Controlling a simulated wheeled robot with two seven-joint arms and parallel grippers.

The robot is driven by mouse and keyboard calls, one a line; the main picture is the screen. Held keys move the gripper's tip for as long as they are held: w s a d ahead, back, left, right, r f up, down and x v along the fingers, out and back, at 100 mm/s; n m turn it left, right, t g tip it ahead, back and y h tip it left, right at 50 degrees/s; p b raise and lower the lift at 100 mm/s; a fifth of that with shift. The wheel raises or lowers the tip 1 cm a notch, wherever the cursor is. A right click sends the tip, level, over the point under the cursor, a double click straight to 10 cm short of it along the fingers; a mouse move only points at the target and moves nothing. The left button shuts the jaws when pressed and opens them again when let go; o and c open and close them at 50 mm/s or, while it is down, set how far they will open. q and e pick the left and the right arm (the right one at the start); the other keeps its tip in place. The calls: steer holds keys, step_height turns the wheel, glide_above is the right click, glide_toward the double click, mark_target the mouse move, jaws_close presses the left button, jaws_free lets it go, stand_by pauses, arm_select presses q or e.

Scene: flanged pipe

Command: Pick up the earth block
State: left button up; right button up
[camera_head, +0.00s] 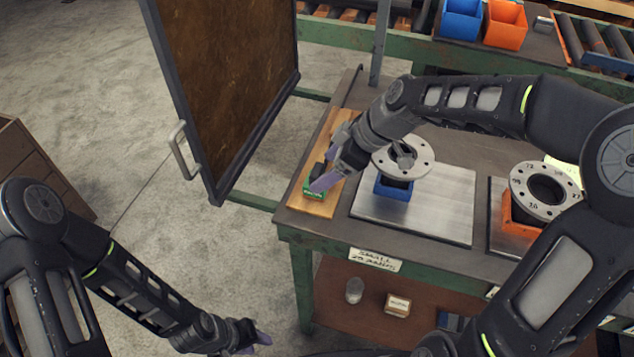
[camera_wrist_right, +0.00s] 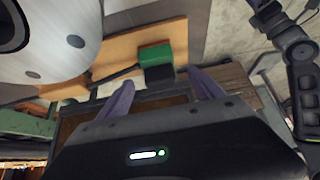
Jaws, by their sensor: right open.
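The earth block (camera_head: 311,188) is a small green block with a dark part. It lies on a wooden board (camera_head: 317,208) at the left end of the bench. My right gripper (camera_head: 328,172) is over the block and hides part of it in the head view. In the right wrist view the green block (camera_wrist_right: 155,55) shows beyond the gap between the open purple fingers of the right gripper (camera_wrist_right: 162,86), with nothing between them. My left gripper (camera_head: 256,342) is low at the bottom edge, off the bench; its opening is unclear.
A grey flange on a blue block (camera_head: 392,190) stands on a metal plate (camera_head: 440,205) right of the board. Another flange (camera_head: 545,190) sits on an orange block further right. A tall framed panel (camera_head: 225,80) stands left of the bench. A dark cable (camera_wrist_right: 115,76) runs beside the block.

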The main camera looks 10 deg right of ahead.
mark_target(322, 173)
steer(key=p+x, duration=0.1)
steer(key=x, duration=0.4)
steer(key=shift+d+f, duration=0.15)
steer(key=shift+f, duration=0.05)
steer(key=shift+c, duration=0.5)
steer(key=shift+r, duration=0.1)
steer(key=c, duration=1.4)
